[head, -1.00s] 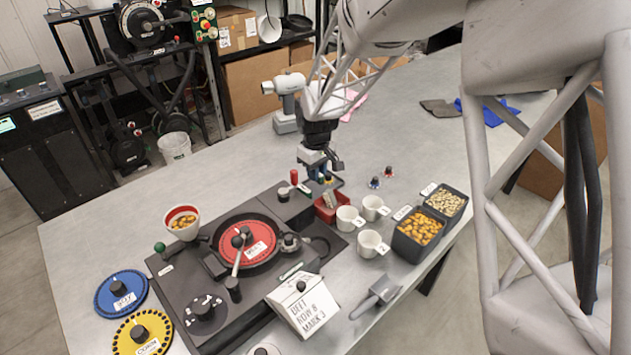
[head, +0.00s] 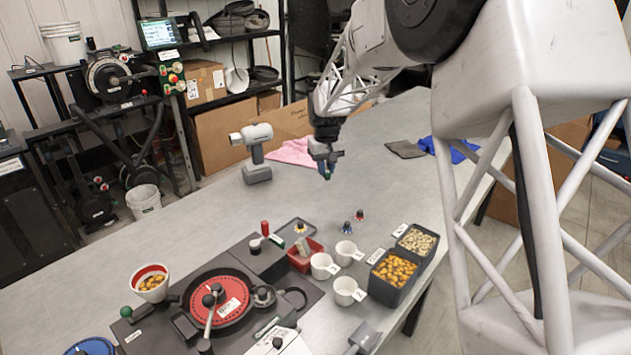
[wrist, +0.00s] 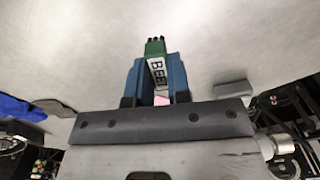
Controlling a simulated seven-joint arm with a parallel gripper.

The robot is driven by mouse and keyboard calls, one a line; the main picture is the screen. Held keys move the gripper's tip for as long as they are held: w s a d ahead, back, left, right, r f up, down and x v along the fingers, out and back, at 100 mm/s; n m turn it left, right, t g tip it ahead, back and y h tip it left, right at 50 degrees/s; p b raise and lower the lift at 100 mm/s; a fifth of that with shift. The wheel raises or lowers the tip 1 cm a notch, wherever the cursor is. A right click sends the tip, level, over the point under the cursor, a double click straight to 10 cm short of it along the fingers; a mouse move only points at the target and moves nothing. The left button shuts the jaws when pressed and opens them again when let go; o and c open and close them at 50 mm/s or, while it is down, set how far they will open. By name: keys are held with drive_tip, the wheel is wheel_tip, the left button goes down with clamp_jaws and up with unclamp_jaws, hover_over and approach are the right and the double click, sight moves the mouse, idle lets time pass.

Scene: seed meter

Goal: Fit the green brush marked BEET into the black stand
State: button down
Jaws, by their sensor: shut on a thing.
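My gripper (head: 326,172) is raised above the grey table, back of the machine. The brush's dark bristle tips point away from the gripper. In the head view the brush is too small to make out clearly. A dark block (head: 266,258) at the machine's back right carries a red-handled piece (head: 265,228) and a white-topped piece; I cannot tell whether this block is the black stand.
A small dark tray (head: 287,226) holds a yellow-marked piece. Two small knobbed pieces (head: 347,227) stand nearby. White cups (head: 345,290), a red bin (head: 305,262) and seed boxes (head: 392,285) crowd the right front.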

drive_tip(key=r, duration=0.1)
drive_tip(key=r+m, duration=0.1)
drive_tip(key=r, duration=0.1)
drive_tip(key=shift+w+d, duration=0.15)
drive_tip(key=shift+w, duration=0.25)
drive_tip(key=s+a+r+n, duration=0.2)
drive_tip(key=s+a+r, duration=0.1)
drive_tip(key=s+a, duration=1.45)
drive_tip(key=s+a+n, duration=0.1)
drive_tip(key=s+a, duration=0.3)
drive_tip(key=s, duration=0.5)
drive_tip(key=s+a+f+n, duration=0.1)
drive_tip(key=s+a, duration=0.4)
drive_tip(key=s, duration=0.5)
drive_tip(key=s+a+n, duration=0.3)
drive_tip(key=s+a, duration=0.1)
drive_tip(key=s, duration=0.5)
drive_tip(key=shift+s+a+f, duration=0.15)
drive_tip(key=shift+a+f, duration=0.2)
drive_tip(key=shift+a, duration=0.05)
drive_tip(key=shift+f, duration=0.15)
drive_tip(key=shift+f, duration=2.75)
drive_tip(key=shift+f, duration=0.75)
